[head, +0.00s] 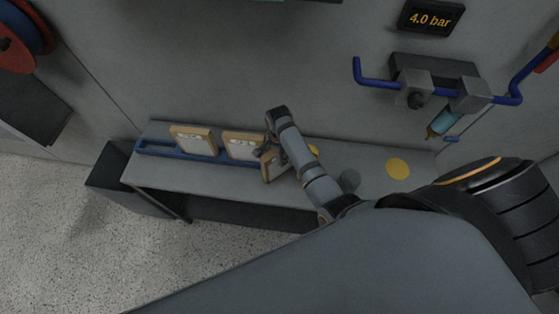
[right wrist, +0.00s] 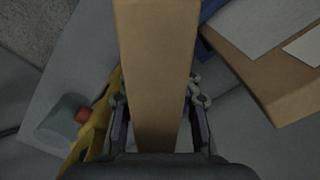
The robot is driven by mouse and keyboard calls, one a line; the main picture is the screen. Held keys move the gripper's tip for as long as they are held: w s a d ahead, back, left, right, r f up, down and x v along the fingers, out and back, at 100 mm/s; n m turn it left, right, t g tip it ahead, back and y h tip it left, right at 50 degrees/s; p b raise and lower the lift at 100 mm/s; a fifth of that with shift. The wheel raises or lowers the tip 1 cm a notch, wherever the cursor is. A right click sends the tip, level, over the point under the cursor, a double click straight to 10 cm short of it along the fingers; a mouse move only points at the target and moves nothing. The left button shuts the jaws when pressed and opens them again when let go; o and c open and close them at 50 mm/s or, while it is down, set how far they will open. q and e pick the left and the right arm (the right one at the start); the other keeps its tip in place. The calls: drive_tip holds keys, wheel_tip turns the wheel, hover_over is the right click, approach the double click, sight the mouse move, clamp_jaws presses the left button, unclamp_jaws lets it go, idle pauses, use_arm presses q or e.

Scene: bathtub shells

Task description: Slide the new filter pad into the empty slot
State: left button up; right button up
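My right gripper (head: 268,152) is shut on a tan-framed filter pad (head: 271,166) near the right part of the blue rack on the bench. In the right wrist view, this pad (right wrist: 155,70) stands edge-on between the two fingers (right wrist: 158,122). Two other framed pads with pale faces, a left one (head: 193,139) and a middle one (head: 239,146), stand along the blue rack (head: 158,150). The held pad is tilted and close to the right of the middle pad; I cannot tell if they touch. The gripper and arm hide the rack's right end and any slot there. My left gripper is not in view.
A yellow disc (head: 398,168) lies on the bench (head: 235,182) at right, with clear surface around it. Blue pipework with a grey fixture (head: 432,72) and a display reading 4.0 bar (head: 431,18) are on the wall. A dark bin (head: 110,176) stands left.

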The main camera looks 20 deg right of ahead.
clamp_jaws()
drive_tip(key=shift+r, duration=0.15)
